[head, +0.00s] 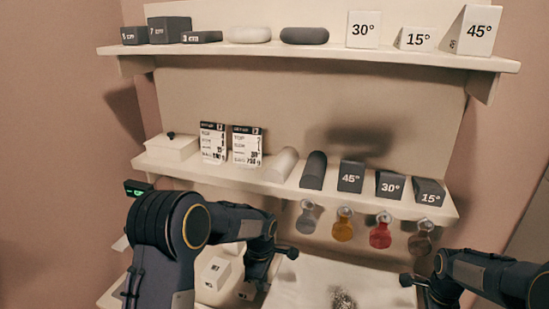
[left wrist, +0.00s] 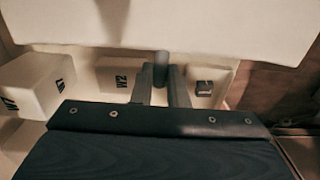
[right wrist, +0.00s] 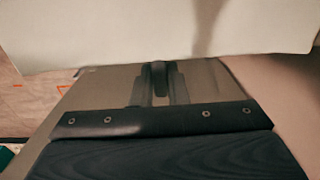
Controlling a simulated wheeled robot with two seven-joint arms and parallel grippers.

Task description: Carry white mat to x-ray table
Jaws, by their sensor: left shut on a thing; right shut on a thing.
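The white mat (head: 305,287) is a pale flat sheet at the bottom of the head view, with a dark speckled patch on it; its near part is cut off. It fills the top of the left wrist view (left wrist: 200,25) and of the right wrist view (right wrist: 130,35). My left gripper (head: 290,253) is shut on its left side, with the fingers (left wrist: 160,82) reaching its edge. My right gripper (head: 406,280) is shut on its right side, with the fingers (right wrist: 158,80) at its edge. I cannot make out the x-ray table.
A shelf (head: 440,207) ahead holds a white box (head: 172,147), cards and dark angle wedges, with coloured tags (head: 380,236) hanging below. An upper shelf (head: 300,52) holds more wedges and blocks. White blocks (head: 217,271) sit lower, left of the mat; one marked W2 (left wrist: 118,80) is close below my left gripper.

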